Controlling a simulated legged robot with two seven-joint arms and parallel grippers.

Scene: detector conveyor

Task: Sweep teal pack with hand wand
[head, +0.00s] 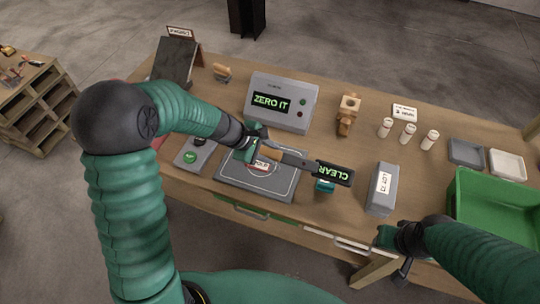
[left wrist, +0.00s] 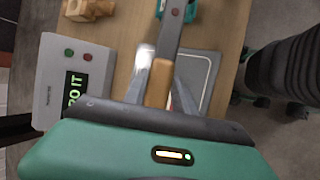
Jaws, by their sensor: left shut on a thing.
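My left gripper (head: 262,155) is shut on the hand wand, whose wooden handle (left wrist: 159,84) shows between the fingers in the left wrist view. The wand's dark head (head: 334,173) points right in the head view and its screen reads CLEAR. The teal pack (head: 324,186) is on the table just below the wand head, which partly hides it; whether they touch cannot be told. It also shows at the top of the left wrist view (left wrist: 191,12). My right gripper (head: 392,248) is near the table's front edge, away from the pack; its jaws are unclear.
A grey box (head: 281,103) reads ZERO IT. A grey pad (head: 284,190) lies under my left gripper. A labelled grey block (head: 381,190) stands right of the pack. Several white bottles (head: 408,132), two small trays (head: 466,152) and a green bin (head: 500,202) are farther right.

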